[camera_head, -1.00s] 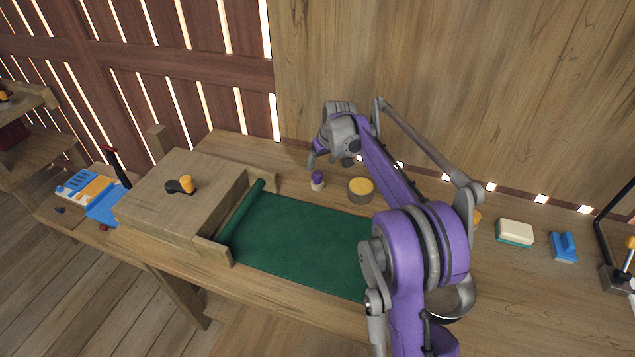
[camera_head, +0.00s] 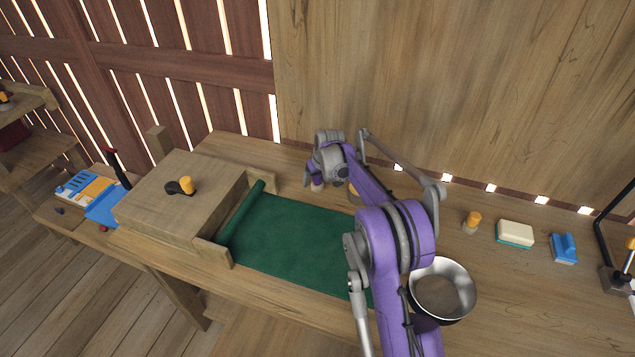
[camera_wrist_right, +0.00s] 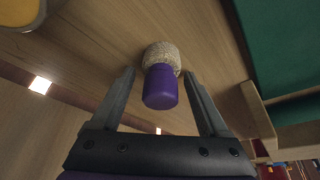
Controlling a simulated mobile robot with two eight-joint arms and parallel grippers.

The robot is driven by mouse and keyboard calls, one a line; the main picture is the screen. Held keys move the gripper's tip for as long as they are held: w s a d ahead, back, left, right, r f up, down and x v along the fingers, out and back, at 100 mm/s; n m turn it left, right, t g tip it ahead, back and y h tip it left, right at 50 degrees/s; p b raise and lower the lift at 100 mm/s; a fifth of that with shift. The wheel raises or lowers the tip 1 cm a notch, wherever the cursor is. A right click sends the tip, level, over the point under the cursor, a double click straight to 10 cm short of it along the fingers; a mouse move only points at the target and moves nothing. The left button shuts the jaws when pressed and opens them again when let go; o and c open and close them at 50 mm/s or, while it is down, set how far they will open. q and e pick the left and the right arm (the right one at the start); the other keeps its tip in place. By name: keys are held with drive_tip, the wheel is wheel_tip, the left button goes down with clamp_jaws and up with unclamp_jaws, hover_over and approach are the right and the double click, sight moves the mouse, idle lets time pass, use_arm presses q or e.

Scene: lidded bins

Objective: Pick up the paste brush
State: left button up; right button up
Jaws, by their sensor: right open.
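A stubby brush-like piece with a purple handle (camera_wrist_right: 160,88) and a pale, rough end stands on the wooden bench, between the bench and my right gripper. In the right wrist view my right gripper (camera_wrist_right: 158,74) is open, with one finger on each side of the piece and gaps showing on both sides. In the head view my right gripper (camera_head: 318,180) is low at the back of the bench and mostly hides the piece. A similar piece with an orange top (camera_head: 473,221) stands farther right. My left gripper is not in view.
A round yellow-topped tin (camera_wrist_right: 18,12) is close by, mostly hidden behind my arm in the head view. A green mat (camera_head: 290,243), a wooden box (camera_head: 185,215), a metal bowl (camera_head: 444,290), a cream-and-green block (camera_head: 515,233) and a blue tool (camera_head: 564,247) are also on the bench.

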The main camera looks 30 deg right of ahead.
drive_tip(key=shift+c, duration=0.3)
clamp_jaws()
drive_tip(key=shift+r, duration=0.1)
wheel_tip(320, 180, up, 10)
drive_tip(key=shift+f, duration=0.1)
idle(0.3)
drive_tip(key=c, duration=0.8)
unclamp_jaws()
clamp_jaws()
